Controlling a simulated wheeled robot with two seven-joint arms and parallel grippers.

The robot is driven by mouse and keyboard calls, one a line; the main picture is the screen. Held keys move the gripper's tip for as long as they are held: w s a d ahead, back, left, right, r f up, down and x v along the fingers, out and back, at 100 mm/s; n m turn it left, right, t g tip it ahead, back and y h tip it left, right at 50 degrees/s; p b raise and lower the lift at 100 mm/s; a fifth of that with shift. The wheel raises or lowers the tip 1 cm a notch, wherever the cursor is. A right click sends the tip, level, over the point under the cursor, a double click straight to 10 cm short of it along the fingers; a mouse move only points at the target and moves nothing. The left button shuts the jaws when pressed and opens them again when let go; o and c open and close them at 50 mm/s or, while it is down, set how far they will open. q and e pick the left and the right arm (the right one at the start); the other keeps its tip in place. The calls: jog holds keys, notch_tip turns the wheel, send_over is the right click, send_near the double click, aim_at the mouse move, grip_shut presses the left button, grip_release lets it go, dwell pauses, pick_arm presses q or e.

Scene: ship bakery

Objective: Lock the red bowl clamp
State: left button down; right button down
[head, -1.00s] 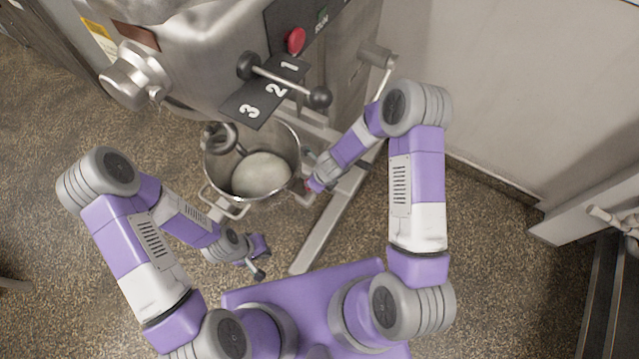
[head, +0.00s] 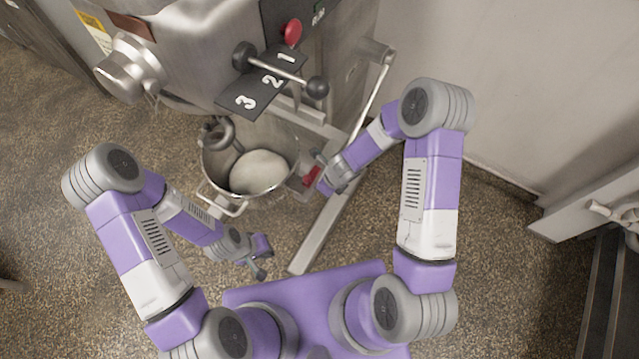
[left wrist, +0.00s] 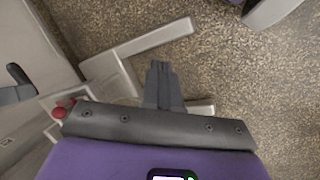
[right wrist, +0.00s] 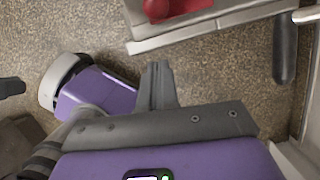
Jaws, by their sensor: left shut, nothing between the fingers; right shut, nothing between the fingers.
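The red bowl clamp (head: 312,177) shows at the right side of the steel mixer bowl (head: 207,165), on the bowl's support. In the right wrist view the clamp (right wrist: 182,7) is cut off by the top edge, with a round red knob on it. My right gripper (head: 325,184) is just right of the clamp, shut and empty; in its wrist view the closed fingers (right wrist: 157,70) point toward the support below the clamp, apart from it. My left gripper (head: 262,262) is shut and empty, low in front of the bowl. I cannot tell whether the clamp is locked.
The mixer body (head: 200,50) stands above the bowl, with a speed lever (head: 280,76) and a red button (head: 292,32). A crank handle (head: 376,52) sticks out at its right. A steel base leg (head: 318,240) runs along the floor toward me. A wall (head: 490,90) stands at the right.

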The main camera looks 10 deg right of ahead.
jog(key=p+v, duration=0.4)
jog(key=v, duration=0.6)
jog(key=shift+a, duration=0.2)
jog(key=s+a+f+n+g+y, duration=0.1)
jog(key=s+f+n, duration=0.3)
jog(key=n, duration=0.8)
jog(key=s+a+f+n+g+y, duration=0.1)
jog(key=s+f+n, duration=0.3)
jog(key=s+n, duration=0.5)
jog(key=a+n, duration=0.1)
jog(key=n, duration=0.3)
jog(key=shift+f, duration=0.15)
